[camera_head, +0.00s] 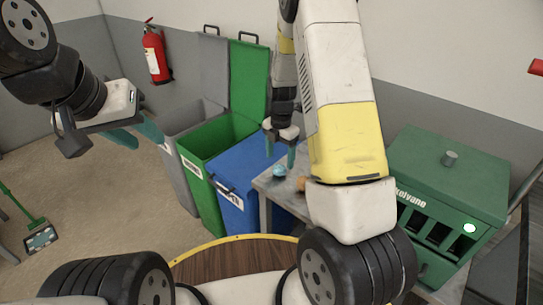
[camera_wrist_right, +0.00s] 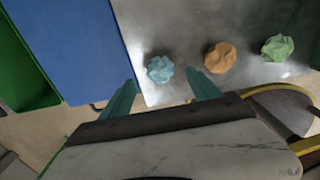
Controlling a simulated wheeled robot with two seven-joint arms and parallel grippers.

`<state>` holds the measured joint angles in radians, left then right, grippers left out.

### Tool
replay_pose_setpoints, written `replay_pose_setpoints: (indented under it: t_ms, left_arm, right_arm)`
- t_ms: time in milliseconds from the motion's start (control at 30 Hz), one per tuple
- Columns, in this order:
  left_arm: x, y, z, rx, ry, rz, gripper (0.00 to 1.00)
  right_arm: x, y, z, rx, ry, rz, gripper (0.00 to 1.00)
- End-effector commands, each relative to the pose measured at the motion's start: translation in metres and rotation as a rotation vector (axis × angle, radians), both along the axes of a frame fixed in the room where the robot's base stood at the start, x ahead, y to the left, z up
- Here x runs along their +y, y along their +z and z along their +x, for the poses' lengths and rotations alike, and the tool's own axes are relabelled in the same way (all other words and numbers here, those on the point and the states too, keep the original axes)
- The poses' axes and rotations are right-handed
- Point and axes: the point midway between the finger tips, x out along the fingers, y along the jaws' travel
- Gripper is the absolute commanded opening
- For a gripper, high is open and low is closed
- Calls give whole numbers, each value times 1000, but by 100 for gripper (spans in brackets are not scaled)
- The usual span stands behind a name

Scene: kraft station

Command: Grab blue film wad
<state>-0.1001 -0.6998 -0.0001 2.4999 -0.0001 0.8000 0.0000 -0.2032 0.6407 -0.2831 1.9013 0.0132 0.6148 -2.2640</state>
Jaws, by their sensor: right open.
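The blue film wad (camera_wrist_right: 160,69) is a light-blue crumpled ball near the left edge of the grey metal table (camera_wrist_right: 180,20). It also shows in the head view (camera_head: 279,172). My right gripper (camera_head: 281,160) is open and empty, pointing down above the table close to the blue wad. In the right wrist view the blue wad appears between and just beyond the teal fingertips (camera_wrist_right: 161,78), with no contact visible. My left gripper (camera_head: 149,142) is far to the left over the floor, with its teal fingers apart and nothing between them.
An orange wad (camera_wrist_right: 220,57) and a green wad (camera_wrist_right: 278,47) lie to the right of the blue one. A blue bin (camera_head: 238,180) stands against the table's left side, beside a green bin (camera_head: 213,145) and a grey bin. A green sorting box (camera_head: 450,180) stands at right.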

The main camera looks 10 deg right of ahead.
Motion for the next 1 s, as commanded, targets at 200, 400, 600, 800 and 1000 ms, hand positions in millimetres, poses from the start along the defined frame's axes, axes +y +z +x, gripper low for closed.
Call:
replay_pose_setpoints:
  t_ms: [200,400,600,800,1000]
  left_arm:
    - [0,0,0,0,0,0,36]
    - [0,0,0,0,0,0,36]
    - [0,0,0,0,0,0,36]
    - [0,0,0,0,0,0,36]
    - [0,0,0,0,0,0,36]
  right_arm:
    - [0,-34,-2,3,0,-1,71]
    - [-1,-46,-1,-1,-1,-1,71]
    - [-1,-45,-1,0,-1,0,66]
    - [0,-45,-1,0,-2,0,26]
    - [0,-45,-1,0,-2,0,7]
